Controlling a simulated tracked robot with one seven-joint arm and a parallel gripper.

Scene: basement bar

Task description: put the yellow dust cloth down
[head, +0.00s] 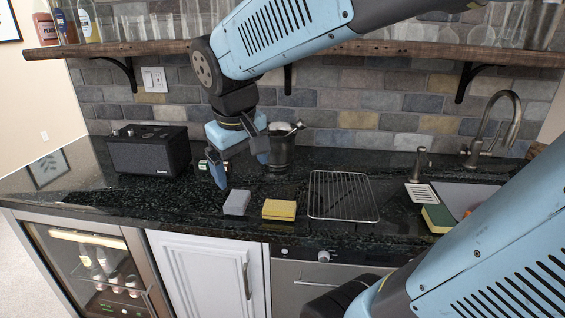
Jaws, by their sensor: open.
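A yellow folded cloth (279,209), which looks like the yellow dust cloth, lies flat on the dark counter (170,212) near its front edge. A grey folded cloth (236,202) lies just to its left, with a small gap between them. My gripper (241,172) is open, with its fingers pointing down behind and above the two cloths. I see nothing held between the fingers. The yellow cloth is apart from the gripper and fully in view.
A metal shaker or jug (281,150) stands right behind my gripper. A wire rack (343,195) lies right of the yellow cloth. A black speaker (148,150) stands at left. A green-and-yellow sponge (438,218) lies by the sink and faucet (497,125). A wooden shelf (400,47) with glasses runs above.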

